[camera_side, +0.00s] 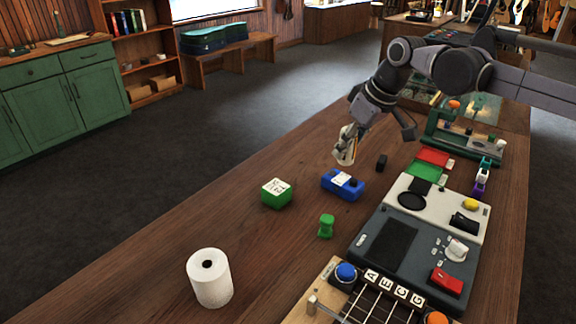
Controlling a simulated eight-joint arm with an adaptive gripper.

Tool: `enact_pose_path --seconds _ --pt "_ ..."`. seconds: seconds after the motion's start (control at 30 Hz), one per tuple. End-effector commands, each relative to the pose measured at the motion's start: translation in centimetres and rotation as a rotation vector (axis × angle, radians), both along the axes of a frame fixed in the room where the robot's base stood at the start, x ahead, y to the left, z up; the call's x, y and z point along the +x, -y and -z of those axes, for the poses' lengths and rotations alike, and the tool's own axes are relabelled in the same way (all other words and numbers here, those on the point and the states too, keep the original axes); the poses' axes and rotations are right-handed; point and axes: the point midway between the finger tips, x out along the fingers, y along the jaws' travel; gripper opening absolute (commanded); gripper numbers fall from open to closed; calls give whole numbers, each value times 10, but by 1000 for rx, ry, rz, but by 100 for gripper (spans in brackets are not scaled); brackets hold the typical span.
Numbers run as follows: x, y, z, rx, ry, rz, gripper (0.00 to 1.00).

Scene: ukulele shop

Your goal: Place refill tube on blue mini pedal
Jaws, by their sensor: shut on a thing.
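The blue mini pedal (333,186) sits on the wooden bench near the middle of the side view, with a white label and a dark knob on top. My gripper (346,151) is shut on a small pale, cream-coloured piece (344,159), which looks like the refill tube. In the picture it hangs just above the pedal's far edge, with a small gap between them. The fingers hide much of the held piece, and its exact height over the bench is hard to tell.
A green box (275,194) stands left of the pedal, a green spool-like piece (326,227) in front, and a small black block (382,162) behind right. A white roll (210,278) stands front left. A large grey device (405,245) fills the right. The bench's left stretch is clear.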

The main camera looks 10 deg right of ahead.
Motion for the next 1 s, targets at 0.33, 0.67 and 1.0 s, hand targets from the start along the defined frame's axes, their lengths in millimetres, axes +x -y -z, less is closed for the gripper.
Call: enact_pose_path --seconds 0.33,0.67,1.0 --pt "0 0 37 0 0 0 2" --pt "0 0 39 0 0 0 2" --pt "0 0 45 0 0 0 55"
